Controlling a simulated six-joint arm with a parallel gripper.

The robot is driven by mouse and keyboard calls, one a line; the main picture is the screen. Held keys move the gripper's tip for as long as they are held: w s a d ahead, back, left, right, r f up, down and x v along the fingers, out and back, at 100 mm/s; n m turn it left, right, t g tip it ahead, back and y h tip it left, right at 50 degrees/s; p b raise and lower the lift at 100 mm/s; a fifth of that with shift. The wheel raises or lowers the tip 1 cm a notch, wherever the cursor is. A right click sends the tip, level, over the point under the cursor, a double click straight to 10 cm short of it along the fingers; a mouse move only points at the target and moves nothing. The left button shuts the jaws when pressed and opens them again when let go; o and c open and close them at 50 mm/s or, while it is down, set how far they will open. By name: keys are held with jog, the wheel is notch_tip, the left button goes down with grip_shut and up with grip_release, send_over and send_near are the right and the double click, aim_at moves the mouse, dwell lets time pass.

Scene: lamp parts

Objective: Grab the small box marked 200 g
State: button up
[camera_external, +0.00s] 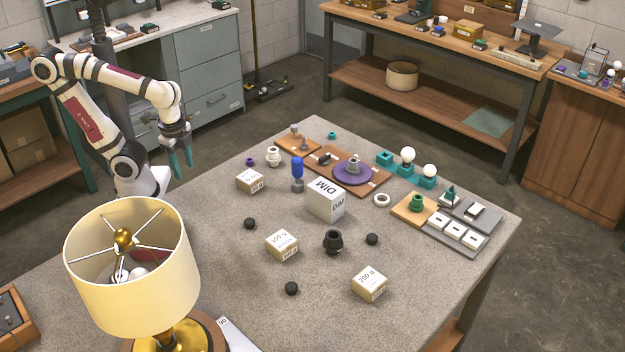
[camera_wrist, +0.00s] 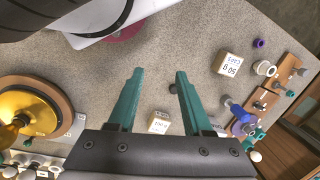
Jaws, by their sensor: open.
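The small box marked 200 g (camera_external: 369,284) is a cream box on the front right part of the grey table in the external view. I cannot make it out in the wrist view. My gripper (camera_external: 181,160) is at the far left of the table, raised above it and well away from the 200 g box. Two similar boxes stand elsewhere: one marked 100 g (camera_external: 282,245) and one marked 50 g (camera_external: 249,181).
A lamp (camera_external: 135,265) with a cream shade stands at the front left. A white DIM box (camera_external: 325,200), a dark fitting (camera_external: 333,241) and black knobs (camera_external: 372,239) lie around the middle. Switches and bulbs (camera_external: 408,155) fill the back right. Bare table surrounds the 200 g box.

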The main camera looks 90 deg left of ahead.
dwell(0.3)
jog(key=o, duration=0.8)
jog(key=w+d+n+h, duration=1)
jog(key=w+d+n, duration=0.2)
jog(key=w+d, duration=0.7)
jog(key=w+d+f+n+t+h, duration=0.1)
jog(key=w+d+f+n+t, duration=0.15)
jog(key=w+n, duration=0.45)
jog(key=w+d+f+n+t+h, duration=0.1)
jog(key=w+f+n+t+h, duration=0.2)
jog(key=w, duration=0.8)
jog(key=w+f+n+t, duration=0.1)
jog(key=w+f+n, duration=0.1)
jog(key=w+n, duration=0.1)
jog(key=w+a+f+n+t+y, duration=0.1)
jog(key=w+f+n, duration=0.2)
jog(key=w+a+f+n+t+y, duration=0.1)
jog(key=w+f+n, duration=0.2)
jog(key=shift+w+n+t, duration=0.2)
jog(key=shift+n+t, duration=0.15)
jog(key=shift+n, duration=0.05)
send_near(379, 292)
jog(key=x, duration=0.5)
jog(key=shift+f, duration=0.1)
jog(key=x, duration=0.4)
jog(key=shift+w+d, duration=0.1)
jog(key=shift+d, duration=0.05)
